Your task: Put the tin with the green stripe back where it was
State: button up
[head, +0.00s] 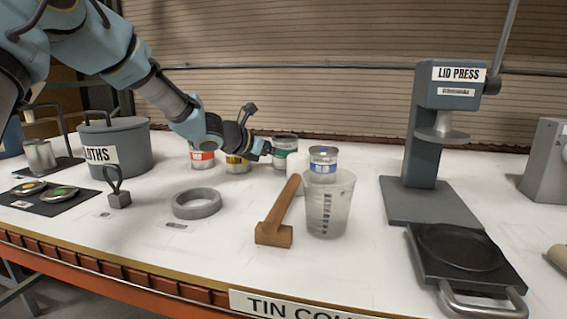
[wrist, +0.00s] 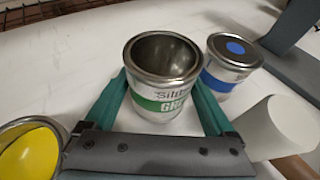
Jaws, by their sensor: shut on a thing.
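The tin with the green stripe (head: 285,153) stands upright in the row of tins at the back of the table, between the yellow-striped tin (head: 238,165) and the blue-striped tin (head: 322,160). In the wrist view the green-striped tin (wrist: 158,92) has no lid, and its inside looks grey and empty. My gripper (head: 268,148) reaches it from the left, with its teal fingers on either side of the tin, shut on it. I cannot tell whether its base touches the table. The blue-striped tin (wrist: 230,68) is lidded, with a blue dot.
A red-striped tin (head: 203,158) stands left of the yellow one. A lid press (head: 425,150) is to the right, a grey ring (head: 197,204) front left.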

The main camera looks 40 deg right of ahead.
jog(key=shift+f, duration=1.1)
jog(key=shift+f, duration=0.1)
jog(key=o, duration=1.3)
jog(key=shift+o, duration=0.2)
jog(key=shift+a+r, duration=0.2)
jog(key=b+v, duration=0.1)
jog(key=v, duration=1)
jog(key=shift+a+r, duration=0.1)
jog(key=shift+a, duration=0.2)
